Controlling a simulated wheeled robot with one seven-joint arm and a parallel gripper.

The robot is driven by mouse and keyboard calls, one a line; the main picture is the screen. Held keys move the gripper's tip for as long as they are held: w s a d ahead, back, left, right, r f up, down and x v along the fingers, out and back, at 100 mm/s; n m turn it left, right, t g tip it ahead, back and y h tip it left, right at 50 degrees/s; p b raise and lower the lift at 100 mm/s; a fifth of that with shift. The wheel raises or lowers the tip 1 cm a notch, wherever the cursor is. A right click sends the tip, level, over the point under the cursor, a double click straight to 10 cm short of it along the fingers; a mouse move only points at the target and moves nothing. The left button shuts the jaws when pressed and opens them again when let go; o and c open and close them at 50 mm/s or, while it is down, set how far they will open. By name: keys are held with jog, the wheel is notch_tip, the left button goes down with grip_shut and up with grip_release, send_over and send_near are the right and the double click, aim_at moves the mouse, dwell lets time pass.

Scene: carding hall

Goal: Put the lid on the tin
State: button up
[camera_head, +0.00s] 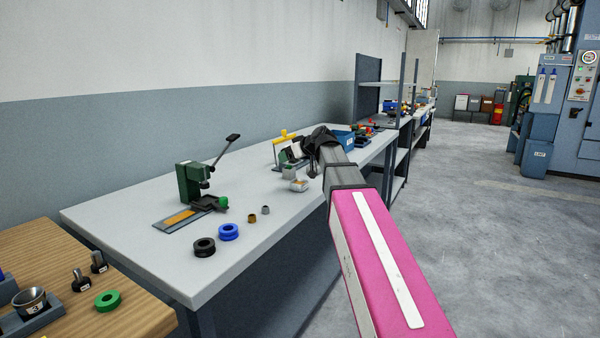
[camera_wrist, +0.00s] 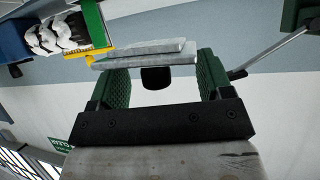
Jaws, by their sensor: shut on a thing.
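My gripper (camera_wrist: 158,66) has green ridged fingers. In the wrist view it is shut on a flat silver-grey piece, seen edge-on, which looks like the lid (camera_wrist: 140,55). A small black shape shows between the fingers below it. In the head view the dark end of my arm is over the far part of the grey bench, and the fingers are mostly hidden there. A small pale metal container, perhaps the tin (camera_head: 299,185), sits on the bench just nearer than my gripper. I cannot tell its opening clearly. The held piece is apart from it.
A green hand press (camera_head: 190,182) stands left on the grey bench (camera_head: 120,208). Black ring (camera_head: 204,247), blue ring (camera_head: 228,232) and small bushings (camera_head: 252,218) lie in front. A blue bin (camera_head: 345,139) is behind. A wooden table (camera_head: 60,255) is nearer.

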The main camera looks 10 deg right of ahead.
jog(key=s+a+r, duration=0.3)
jog(key=s+a, duration=0.2)
jog(key=a, duration=0.1)
jog(key=w+d+f, duration=0.2)
jog(key=d, duration=0.1)
jog(key=w+d+f, duration=0.5)
jog(key=d, duration=0.1)
jog(key=shift+w+f, duration=0.15)
jog(key=shift+f, duration=1.95)
jog(key=shift+f, duration=0.1)
jog(key=shift+f, duration=0.25)
jog(key=o, duration=1.3)
jog(key=shift+n, duration=0.3)
jog(key=shift+o, duration=0.2)
jog(key=shift+r, duration=0.15)
